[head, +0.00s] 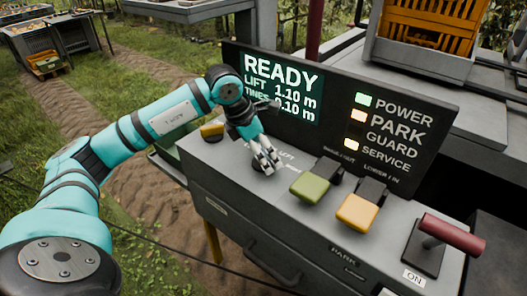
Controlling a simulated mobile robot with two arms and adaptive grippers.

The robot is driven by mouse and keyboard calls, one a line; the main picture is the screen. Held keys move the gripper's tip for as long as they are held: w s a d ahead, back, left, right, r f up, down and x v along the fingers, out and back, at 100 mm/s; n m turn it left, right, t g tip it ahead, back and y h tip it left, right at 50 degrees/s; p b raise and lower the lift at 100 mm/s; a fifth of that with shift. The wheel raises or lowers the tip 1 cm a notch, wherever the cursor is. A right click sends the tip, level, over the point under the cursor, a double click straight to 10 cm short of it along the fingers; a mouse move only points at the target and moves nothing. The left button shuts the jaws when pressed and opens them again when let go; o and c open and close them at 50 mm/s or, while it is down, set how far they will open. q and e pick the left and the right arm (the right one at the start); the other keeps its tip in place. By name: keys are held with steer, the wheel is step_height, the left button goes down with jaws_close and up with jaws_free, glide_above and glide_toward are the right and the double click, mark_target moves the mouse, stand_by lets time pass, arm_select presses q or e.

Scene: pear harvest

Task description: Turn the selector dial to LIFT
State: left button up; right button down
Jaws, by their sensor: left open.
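The selector dial (257,167) is a dark round part on the grey console top, mostly hidden by my left gripper. My left gripper (266,168) comes down from above with its fingers at the dial. The fingers are open; I cannot tell whether they touch the dial. Small white lettering lies just right of the fingers, partly covered, so the dial's setting cannot be read. The display (281,86) reads READY, LIFT 1.10 m, TINES 0.10 m, with the wrist covering part of it. My right gripper is not in view.
A green paddle (310,187) and a yellow paddle (358,211) stand to the right. A red-handled lever (452,233) is at the near right by an ON label. Indicator lights (364,99) glow on the upright panel.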

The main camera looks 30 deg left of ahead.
arm_select(q)
steer(key=v, duration=1.1)
steer(key=shift+r, duration=0.2)
